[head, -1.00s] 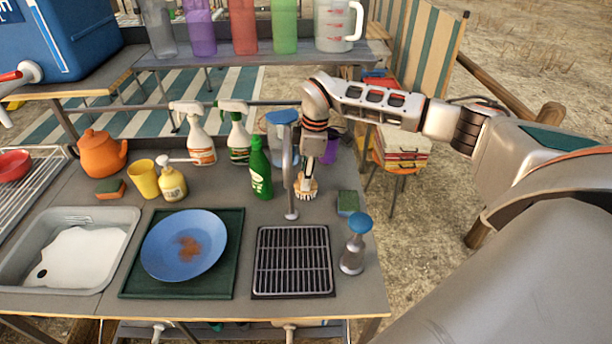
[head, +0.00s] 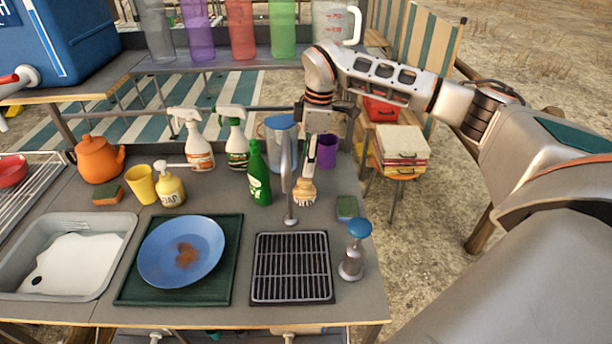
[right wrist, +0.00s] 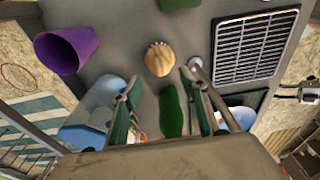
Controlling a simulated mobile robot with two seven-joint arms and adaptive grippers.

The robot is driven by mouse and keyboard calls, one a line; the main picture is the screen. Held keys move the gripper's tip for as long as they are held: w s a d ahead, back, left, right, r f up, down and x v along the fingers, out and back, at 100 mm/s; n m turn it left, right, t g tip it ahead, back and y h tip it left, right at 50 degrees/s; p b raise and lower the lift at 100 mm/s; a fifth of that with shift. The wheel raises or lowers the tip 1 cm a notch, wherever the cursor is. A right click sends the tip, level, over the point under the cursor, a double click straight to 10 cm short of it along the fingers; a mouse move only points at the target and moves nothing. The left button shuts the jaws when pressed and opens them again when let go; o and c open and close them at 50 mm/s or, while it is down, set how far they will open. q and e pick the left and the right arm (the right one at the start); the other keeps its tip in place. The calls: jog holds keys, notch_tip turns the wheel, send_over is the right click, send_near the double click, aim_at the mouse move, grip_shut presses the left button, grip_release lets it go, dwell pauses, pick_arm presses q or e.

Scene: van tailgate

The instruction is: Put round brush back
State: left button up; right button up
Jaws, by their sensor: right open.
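My left gripper is not in view.
The tap (head: 289,175), green bottle (head: 259,178), clear pitcher (head: 272,130) and purple cup (head: 328,150) crowd the brush. A sponge (head: 346,207), black drain grid (head: 291,266) and blue-topped dispenser (head: 355,250) are nearer. A blue plate (head: 181,252) lies left.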

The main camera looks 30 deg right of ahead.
jog(key=shift+s+d+r, duration=0.1)
jog(key=shift+r, duration=0.95)
jog(key=shift+s+d+r, duration=0.1)
jog(key=shift+r, duration=0.95)
